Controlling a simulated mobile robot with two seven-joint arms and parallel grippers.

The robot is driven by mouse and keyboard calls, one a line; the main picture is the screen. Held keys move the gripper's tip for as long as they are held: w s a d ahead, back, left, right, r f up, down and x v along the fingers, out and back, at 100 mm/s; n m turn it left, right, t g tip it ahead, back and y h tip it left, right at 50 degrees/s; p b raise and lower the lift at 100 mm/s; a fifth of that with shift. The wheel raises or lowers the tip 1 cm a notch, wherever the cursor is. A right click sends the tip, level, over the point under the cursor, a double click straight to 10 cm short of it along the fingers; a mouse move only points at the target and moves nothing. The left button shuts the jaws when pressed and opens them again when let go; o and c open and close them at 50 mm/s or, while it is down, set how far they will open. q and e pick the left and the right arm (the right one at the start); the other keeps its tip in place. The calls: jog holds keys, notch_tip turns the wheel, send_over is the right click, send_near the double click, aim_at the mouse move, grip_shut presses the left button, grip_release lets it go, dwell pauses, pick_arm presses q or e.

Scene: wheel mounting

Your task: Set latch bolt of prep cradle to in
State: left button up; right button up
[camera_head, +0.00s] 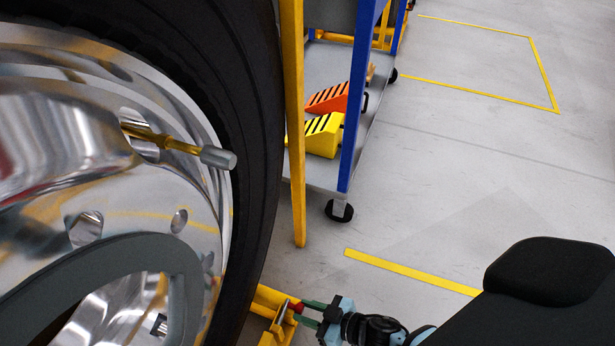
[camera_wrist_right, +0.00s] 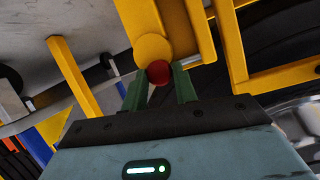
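The prep cradle (camera_head: 273,300) is a yellow frame at the foot of the wheel, low in the head view. Its latch bolt (camera_head: 298,307) shows a round red knob on a short grey pin. In the right wrist view the red knob (camera_wrist_right: 159,73) sits just in front of a round yellow part of the cradle (camera_wrist_right: 184,25). My right gripper (camera_head: 304,313) has its green fingers apart, with the knob between or just at their tips; contact cannot be told. It also shows in the right wrist view (camera_wrist_right: 160,82). My left gripper is not in view.
A large tyre with a shiny rim (camera_head: 205,100) fills the left of the head view. A yellow post (camera_head: 294,130) stands beside it. Behind is a blue-framed cart (camera_head: 357,100) with orange (camera_head: 328,98) and yellow chocks (camera_head: 323,136).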

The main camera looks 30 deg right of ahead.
grip_shut()
jog(key=shift+s+a+f+p, duration=0.1)
jog(key=shift+s+a+p, duration=0.1)
jog(key=shift+s+a, duration=0.55)
jog(key=shift+s+a+p, duration=0.2)
jog(key=shift+s+a, duration=0.35)
jog(key=shift+a, duration=0.3)
jog(key=o, duration=0.8)
grip_release()
jog(key=shift+o, duration=0.2)
jog(key=shift+d, duration=0.1)
jog(key=p+v, duration=0.3)
jog(key=v, duration=0.4)
jog(key=shift+s+d, duration=0.2)
jog(key=shift+s, duration=0.1)
